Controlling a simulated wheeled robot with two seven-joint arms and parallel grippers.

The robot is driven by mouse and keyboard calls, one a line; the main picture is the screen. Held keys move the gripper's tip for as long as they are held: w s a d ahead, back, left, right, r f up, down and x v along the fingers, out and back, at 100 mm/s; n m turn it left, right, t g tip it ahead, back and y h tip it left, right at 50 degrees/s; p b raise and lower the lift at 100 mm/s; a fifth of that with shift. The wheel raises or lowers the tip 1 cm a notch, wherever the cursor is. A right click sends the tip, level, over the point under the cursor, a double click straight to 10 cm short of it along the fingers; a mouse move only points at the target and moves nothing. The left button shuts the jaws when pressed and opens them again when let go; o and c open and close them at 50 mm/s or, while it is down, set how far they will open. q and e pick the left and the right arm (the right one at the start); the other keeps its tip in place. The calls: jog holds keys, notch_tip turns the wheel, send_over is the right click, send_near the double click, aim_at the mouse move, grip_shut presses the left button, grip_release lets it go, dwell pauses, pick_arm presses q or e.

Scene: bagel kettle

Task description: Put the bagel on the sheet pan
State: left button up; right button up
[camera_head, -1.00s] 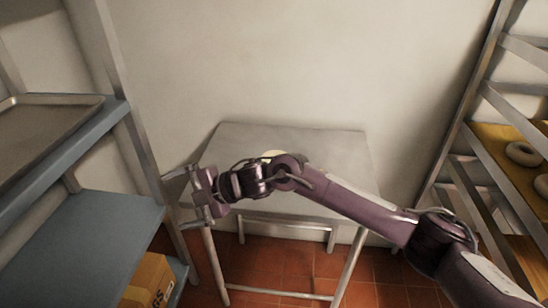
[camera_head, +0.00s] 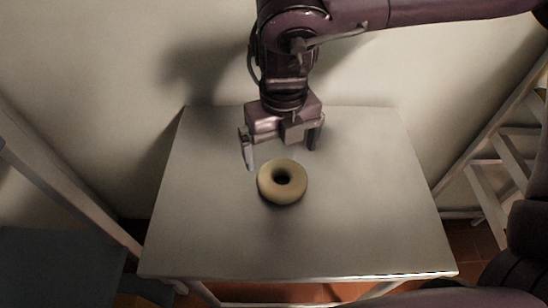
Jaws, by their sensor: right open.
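A pale bagel (camera_head: 283,195) lies flat on the grey metal table (camera_head: 350,235), near its middle. My right gripper (camera_head: 281,155) points down over the table, just behind and above the bagel. Its two fingers are spread apart with nothing between them. The sheet pan is not in view now. My left gripper is not in view.
A blue-grey shelf (camera_head: 60,265) stands at the lower left with an upright post beside the table. A wall is close behind the table. The tabletop around the bagel is clear.

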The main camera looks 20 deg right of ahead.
aim_at(282, 173)
jog(key=f, duration=0.7)
jog(key=shift+s+d+f+b, duration=0.15)
jog(key=shift+s+f+b, duration=0.1)
jog(key=shift+b, duration=0.05)
jog(key=c, duration=0.8)
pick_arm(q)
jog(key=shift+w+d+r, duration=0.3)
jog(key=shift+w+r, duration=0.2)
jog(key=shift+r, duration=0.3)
pick_arm(e)
jog(key=shift+o, duration=0.2)
jog(key=shift+r, duration=0.15)
